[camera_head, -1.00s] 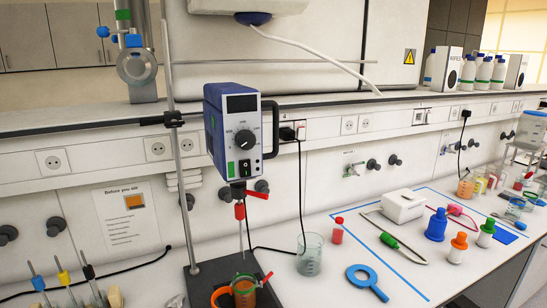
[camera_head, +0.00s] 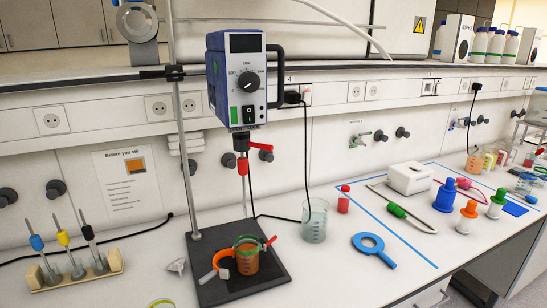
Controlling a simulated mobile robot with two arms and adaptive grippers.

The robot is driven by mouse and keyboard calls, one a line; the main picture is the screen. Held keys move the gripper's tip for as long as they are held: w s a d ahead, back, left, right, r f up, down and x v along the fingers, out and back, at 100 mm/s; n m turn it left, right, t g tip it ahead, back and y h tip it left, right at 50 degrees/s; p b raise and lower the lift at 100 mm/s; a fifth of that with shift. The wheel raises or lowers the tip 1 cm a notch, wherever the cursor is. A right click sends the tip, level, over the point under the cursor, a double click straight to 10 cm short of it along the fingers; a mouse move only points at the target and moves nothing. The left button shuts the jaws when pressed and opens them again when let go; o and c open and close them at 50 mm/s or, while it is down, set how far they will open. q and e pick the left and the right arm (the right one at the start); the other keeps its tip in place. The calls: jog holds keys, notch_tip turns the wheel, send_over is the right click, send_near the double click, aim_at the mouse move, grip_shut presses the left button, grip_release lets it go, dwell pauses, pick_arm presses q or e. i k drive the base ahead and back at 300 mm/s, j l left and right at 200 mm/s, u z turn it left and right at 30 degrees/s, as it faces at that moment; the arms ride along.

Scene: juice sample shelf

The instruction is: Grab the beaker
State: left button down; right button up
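A clear glass beaker (camera_head: 315,221) stands upright on the white bench, right of the stirrer's dark base. It looks empty. A second beaker (camera_head: 247,259) holds orange-brown liquid and stands on the dark base plate (camera_head: 213,290) under the overhead stirrer (camera_head: 238,80). A green ring and an orange-red clamp sit around this second beaker. Neither of my grippers shows in the head view.
The bench front around the clear beaker is free.

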aim_at(246, 245)
jog(key=k+j+z, duration=0.2)
jog(key=j, duration=0.2)
jog(key=j+z, duration=0.15)
jog(key=j, duration=0.25)
jog(key=k+j+z, duration=0.2)
jog(key=j, duration=0.15)
jog(key=k+j+z, duration=0.15)
jog(key=j, duration=0.2)
